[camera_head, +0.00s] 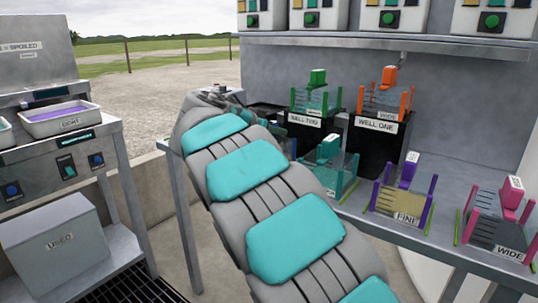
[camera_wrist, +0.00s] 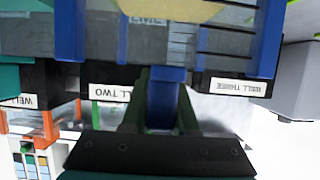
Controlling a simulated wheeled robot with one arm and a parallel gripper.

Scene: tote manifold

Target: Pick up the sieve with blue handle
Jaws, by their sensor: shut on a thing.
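The sieve with the blue handle shows close up in the wrist view, which looks upside down. Its blue handle (camera_wrist: 166,102) stands between the two dark green fingers of my gripper (camera_wrist: 164,84), which is shut on it. The sieve's blue posts (camera_wrist: 268,40) and grey slotted body fill the top of that view, with a pale yellow patch in the middle. A dark block labelled WELL THREE (camera_wrist: 240,87) lies behind the sieve; I cannot tell whether they touch. In the head view my arm hides the gripper and most of this sieve.
A green sieve (camera_head: 318,98) stands on WELL TWO and an orange sieve (camera_head: 386,100) on WELL ONE. Teal (camera_head: 329,165), purple (camera_head: 402,195) and pink (camera_head: 498,222) sieves stand on the bench nearer me.

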